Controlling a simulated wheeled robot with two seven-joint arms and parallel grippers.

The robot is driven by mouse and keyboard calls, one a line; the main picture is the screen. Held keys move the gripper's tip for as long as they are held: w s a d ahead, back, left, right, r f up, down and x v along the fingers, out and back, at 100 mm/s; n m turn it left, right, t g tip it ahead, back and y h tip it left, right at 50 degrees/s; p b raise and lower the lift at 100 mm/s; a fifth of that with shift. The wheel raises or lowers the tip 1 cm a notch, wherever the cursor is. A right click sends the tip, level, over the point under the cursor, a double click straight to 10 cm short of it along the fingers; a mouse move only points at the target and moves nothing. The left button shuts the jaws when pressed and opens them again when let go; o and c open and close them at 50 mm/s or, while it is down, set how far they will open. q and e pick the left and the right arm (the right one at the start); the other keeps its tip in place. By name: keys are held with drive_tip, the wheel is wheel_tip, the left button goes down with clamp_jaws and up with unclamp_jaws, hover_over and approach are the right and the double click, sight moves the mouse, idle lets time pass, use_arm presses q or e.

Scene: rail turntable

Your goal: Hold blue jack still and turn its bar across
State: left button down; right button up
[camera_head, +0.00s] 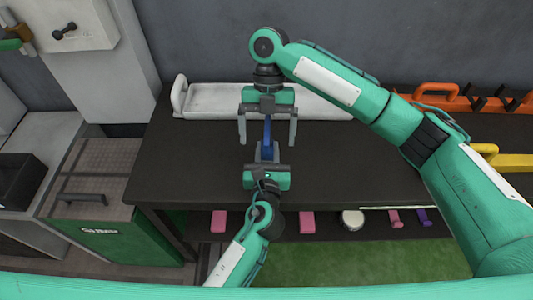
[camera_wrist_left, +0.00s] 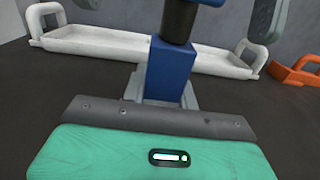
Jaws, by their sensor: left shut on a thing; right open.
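The blue jack (camera_head: 267,150) stands upright on the dark table, near its front edge. Its square blue body and dark neck show in the left wrist view (camera_wrist_left: 169,72). My left gripper (camera_head: 267,158) comes from the front and is shut on the body of the blue jack, low down. Its grey fingers show at both sides of the body in the left wrist view (camera_wrist_left: 165,88). My right gripper (camera_head: 268,135) is open and points down above the jack, one finger at each side and apart from it. The bar is mostly hidden under my right gripper.
A white tray with handles (camera_head: 205,103) lies behind the jack along the wall. An orange rack (camera_head: 440,100) and a yellow piece (camera_head: 505,160) are at the table's right. Pink pieces (camera_head: 307,222) lie on a lower shelf. The dark table (camera_head: 180,165) is clear left of the jack.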

drive_tip(key=shift+r, duration=4.05)
use_arm(q)
drive_tip(key=c, duration=1)
unclamp_jaws()
drive_tip(key=shift+s, duration=0.15)
